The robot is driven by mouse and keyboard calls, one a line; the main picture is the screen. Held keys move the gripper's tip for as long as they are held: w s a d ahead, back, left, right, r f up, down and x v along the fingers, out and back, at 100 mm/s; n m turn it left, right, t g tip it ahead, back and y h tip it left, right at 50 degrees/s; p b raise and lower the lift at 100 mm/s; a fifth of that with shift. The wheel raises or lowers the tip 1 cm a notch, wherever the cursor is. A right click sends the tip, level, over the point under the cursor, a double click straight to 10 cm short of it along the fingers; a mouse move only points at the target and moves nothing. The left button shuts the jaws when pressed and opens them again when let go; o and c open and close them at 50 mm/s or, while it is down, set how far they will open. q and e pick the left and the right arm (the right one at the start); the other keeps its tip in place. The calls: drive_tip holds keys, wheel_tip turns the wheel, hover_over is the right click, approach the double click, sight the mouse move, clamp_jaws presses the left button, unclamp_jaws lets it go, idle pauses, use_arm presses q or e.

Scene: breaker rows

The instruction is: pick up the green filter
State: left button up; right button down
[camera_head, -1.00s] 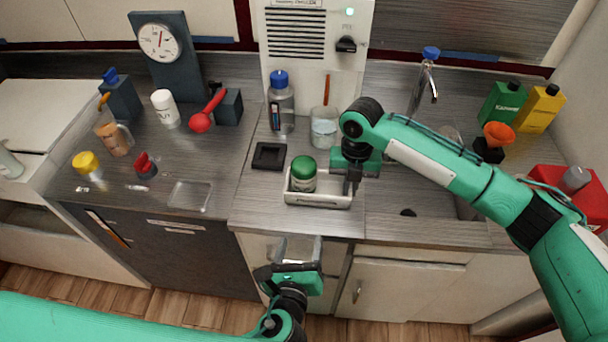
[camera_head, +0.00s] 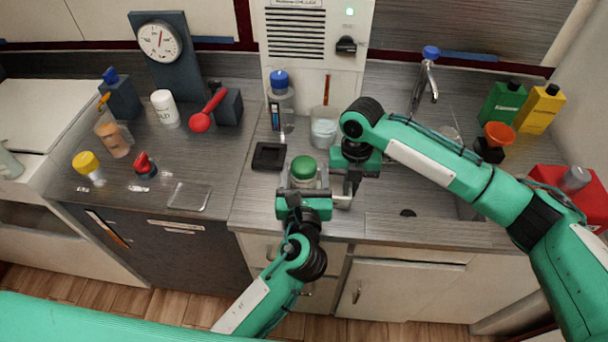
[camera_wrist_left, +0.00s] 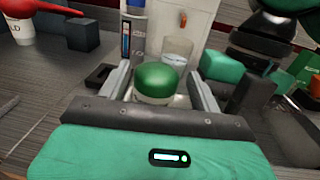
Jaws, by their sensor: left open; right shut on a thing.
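The green filter (camera_head: 303,168) has a green domed cap and a pale body. It stands in a white tray (camera_head: 343,201) on the counter. In the left wrist view the filter (camera_wrist_left: 157,80) sits between the two open fingers. My left gripper (camera_head: 303,190) is open around the near side of the filter; contact cannot be told. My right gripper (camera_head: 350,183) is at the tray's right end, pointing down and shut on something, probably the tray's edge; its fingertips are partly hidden.
A black square holder (camera_head: 268,156) lies left of the tray. A blue-capped bottle (camera_head: 281,105) and a clear beaker (camera_head: 324,126) stand behind it. The sink and tap (camera_head: 428,75) are to the right.

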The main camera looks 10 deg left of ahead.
sight(304, 156)
use_arm(q)
drive_tip(key=w, duration=0.3)
drive_tip(key=w+f, duration=0.1)
drive_tip(key=w, duration=0.1)
drive_tip(key=shift+w+a, duration=0.1)
drive_tip(key=shift+a, duration=0.25)
drive_tip(key=shift+r, duration=0.1)
drive_tip(key=c, duration=0.9)
wheel_tip(304, 156, up, 10)
drive_tip(key=shift+c, duration=0.2)
use_arm(e)
drive_tip(key=c, duration=1.5)
unclamp_jaws()
drive_tip(key=shift+r, duration=0.1)
wheel_tip(304, 156, up, 12)
drive_tip(key=w, duration=0.1)
drive_tip(key=shift+w, duration=0.2)
